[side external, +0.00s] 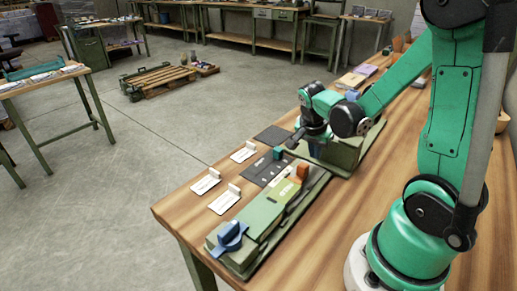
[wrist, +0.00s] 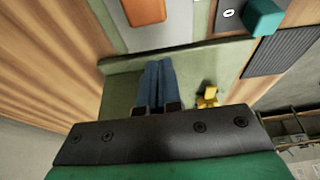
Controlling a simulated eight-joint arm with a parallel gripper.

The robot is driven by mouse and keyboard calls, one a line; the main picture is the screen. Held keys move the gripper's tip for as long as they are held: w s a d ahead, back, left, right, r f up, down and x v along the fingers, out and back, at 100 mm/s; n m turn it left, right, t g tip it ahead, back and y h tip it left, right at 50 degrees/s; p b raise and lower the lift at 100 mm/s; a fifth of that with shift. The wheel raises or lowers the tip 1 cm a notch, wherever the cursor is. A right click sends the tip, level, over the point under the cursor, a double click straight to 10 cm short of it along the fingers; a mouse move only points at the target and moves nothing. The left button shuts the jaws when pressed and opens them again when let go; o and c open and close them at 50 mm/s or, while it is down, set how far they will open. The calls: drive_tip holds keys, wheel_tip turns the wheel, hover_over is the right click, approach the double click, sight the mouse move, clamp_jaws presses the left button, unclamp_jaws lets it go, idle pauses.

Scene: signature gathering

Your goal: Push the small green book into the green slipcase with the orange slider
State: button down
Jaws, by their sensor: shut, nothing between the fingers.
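The orange slider (side external: 303,171) stands upright on the long green fixture in the side view. It shows at the top of the wrist view as an orange block (wrist: 145,12). The small green book (side external: 285,189) lies flat on the fixture, just in front of the slider. The green slipcase (side external: 262,219) seems to be the raised green part towards the blue knob; its opening cannot be made out. My gripper (wrist: 158,64) is shut and empty, its blue fingers together over a green surface. In the side view it is beyond the slider, apart from it; the fingertips are unclear there.
A blue knob (side external: 230,234) sits at the fixture's near end. White cards (side external: 206,183) with upright tabs lie left of it. A dark panel (side external: 268,168) with a teal block (wrist: 262,17) lies beside the fixture. A small yellow piece (wrist: 208,95) is right of my fingers.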

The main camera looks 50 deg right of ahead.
sight(301, 175)
drive_tip(key=shift+a, duration=1.5)
drive_tip(key=shift+a, duration=0.1)
drive_tip(key=a, duration=0.8)
drive_tip(key=shift+a, duration=0.25)
drive_tip(key=d, duration=0.4)
drive_tip(key=shift+d+r, duration=0.1)
drive_tip(key=shift+d, duration=0.1)
drive_tip(key=v, duration=1)
drive_tip(key=w+a+n+t+y, duration=0.2)
drive_tip(key=a+n+t, duration=0.4)
drive_tip(key=n, duration=1.2)
drive_tip(key=shift+w+t+y, duration=0.15)
drive_tip(key=shift+t+y, duration=0.45)
drive_tip(key=shift+y, duration=0.3)
